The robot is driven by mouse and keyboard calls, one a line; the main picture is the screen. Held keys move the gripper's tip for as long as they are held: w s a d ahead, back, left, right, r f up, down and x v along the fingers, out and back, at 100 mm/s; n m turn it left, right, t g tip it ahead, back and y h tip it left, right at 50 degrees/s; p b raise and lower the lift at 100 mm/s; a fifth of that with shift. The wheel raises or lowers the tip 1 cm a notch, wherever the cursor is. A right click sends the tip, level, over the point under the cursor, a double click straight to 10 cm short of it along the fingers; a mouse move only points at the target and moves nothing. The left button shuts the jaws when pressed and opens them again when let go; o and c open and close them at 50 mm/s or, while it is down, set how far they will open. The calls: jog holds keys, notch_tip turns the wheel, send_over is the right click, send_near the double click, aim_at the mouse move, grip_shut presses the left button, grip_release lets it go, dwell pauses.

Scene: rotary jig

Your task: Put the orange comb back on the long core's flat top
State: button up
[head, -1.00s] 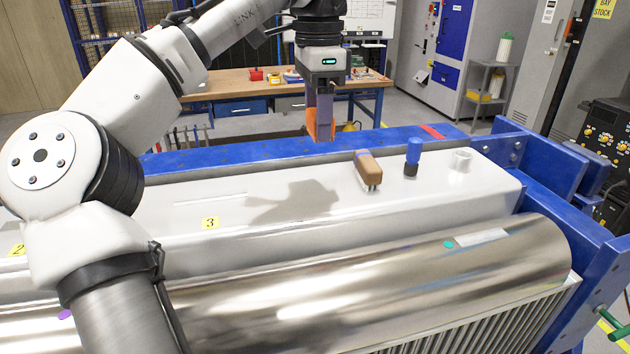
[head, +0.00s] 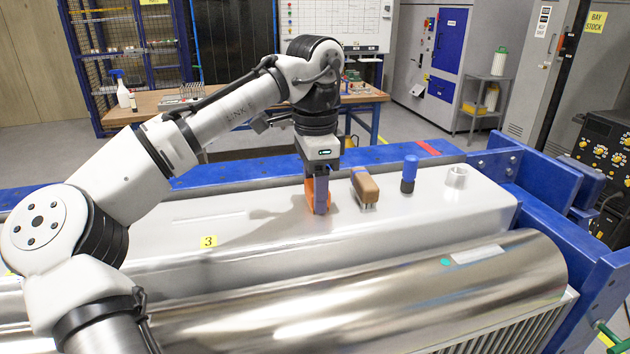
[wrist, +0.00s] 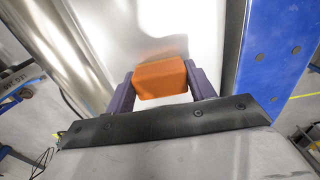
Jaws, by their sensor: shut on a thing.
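The long core (head: 260,223) is the pale, flat-topped bar running across the middle of the head view. My gripper (head: 318,208) is low over its flat top, left of a brown-handled brush. It is shut on the orange comb (head: 310,194), which is partly hidden behind the fingers. In the wrist view the orange comb (wrist: 160,80) sits between the two purple fingers, with the pale surface of the core beyond it. The comb's lower edge is at or very near the core's top; I cannot tell whether they touch.
On the core's top, to the right, stand the brown brush (head: 364,187), a blue-capped bottle (head: 409,174) and a white ring-shaped cup (head: 457,176). A shiny roller (head: 350,290) lies in front. A blue frame (head: 590,245) closes the right end. The core's top left of my gripper is clear.

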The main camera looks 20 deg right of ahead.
jog(key=o, duration=0.9)
jog(key=shift+f, duration=0.1)
jog(key=shift+f+b, duration=0.35)
jog(key=shift+b, duration=0.6)
jog(key=shift+a+r+p, duration=0.15)
jog(key=shift+r+p, duration=2.1)
jog(key=shift+r, duration=4.9)
